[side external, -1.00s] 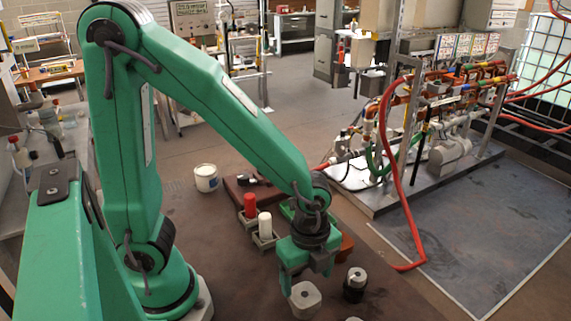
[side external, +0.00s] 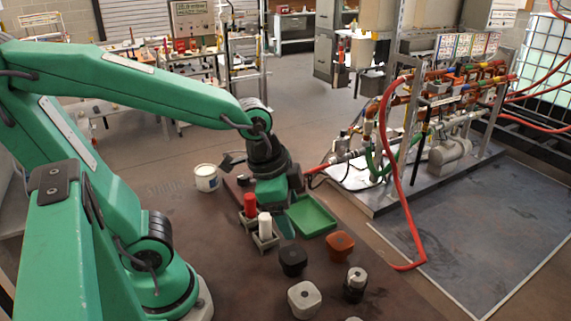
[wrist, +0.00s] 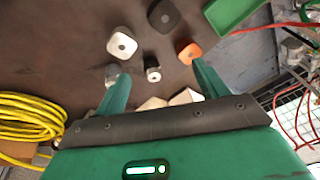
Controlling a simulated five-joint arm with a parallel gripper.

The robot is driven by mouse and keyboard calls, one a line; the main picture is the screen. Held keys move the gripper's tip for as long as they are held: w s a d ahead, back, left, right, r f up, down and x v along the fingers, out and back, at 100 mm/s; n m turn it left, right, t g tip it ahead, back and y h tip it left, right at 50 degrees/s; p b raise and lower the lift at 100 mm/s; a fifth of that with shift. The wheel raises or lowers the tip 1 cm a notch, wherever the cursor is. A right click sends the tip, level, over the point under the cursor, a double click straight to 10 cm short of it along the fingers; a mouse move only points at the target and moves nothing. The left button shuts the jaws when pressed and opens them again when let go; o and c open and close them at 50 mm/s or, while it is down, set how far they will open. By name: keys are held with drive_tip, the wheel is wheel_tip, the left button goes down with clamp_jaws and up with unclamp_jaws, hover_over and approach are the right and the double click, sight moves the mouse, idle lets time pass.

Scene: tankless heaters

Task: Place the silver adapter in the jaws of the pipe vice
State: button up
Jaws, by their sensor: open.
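A small dark cylinder with a silver top (side external: 355,283) stands at the table's front right; it seems to be the silver adapter, and the dark part may be a separate piece. It also shows in the wrist view (wrist: 152,70). My gripper (side external: 287,224) is open and empty, behind the loose blocks and well apart from the cylinder. Its two fingers show in the wrist view (wrist: 156,66), with the cylinder appearing between them only in line of sight. I cannot clearly make out the pipe vice; my wrist partly hides the area behind the red and white cylinders.
Near the cylinder are a pale block (side external: 304,299), a black block (side external: 293,261) and an orange block (side external: 340,246). A red cylinder (side external: 250,205) and white cylinder (side external: 265,226) stand in holders. A green tray (side external: 318,218) and white tub (side external: 206,178) lie farther back.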

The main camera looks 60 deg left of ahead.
drive_tip(key=s+a+r+n+t, duration=0.1)
drive_tip(key=s+a+r+n, duration=0.1)
drive_tip(key=a+r+n, duration=0.1)
drive_tip(key=r+n, duration=0.1)
drive_tip(key=n, duration=0.1)
drive_tip(key=shift+s+a+r+n+t, duration=0.2)
drive_tip(key=shift+a+r+n+t, duration=0.1)
drive_tip(key=shift+a+t, duration=0.1)
drive_tip(key=shift+o, duration=0.4)
drive_tip(key=shift+s+a+r+n+y, duration=0.3)
drive_tip(key=shift+s+r+n, duration=0.1)
drive_tip(key=shift+n, duration=0.3)
drive_tip(key=shift+w, duration=0.1)
drive_tip(key=g, duration=0.5)
hover_over(305, 295)
wheel_tip(305, 295, down, 15)
drive_tip(key=shift+r, duration=0.1)
drive_tip(key=shift+f, duration=1.3)
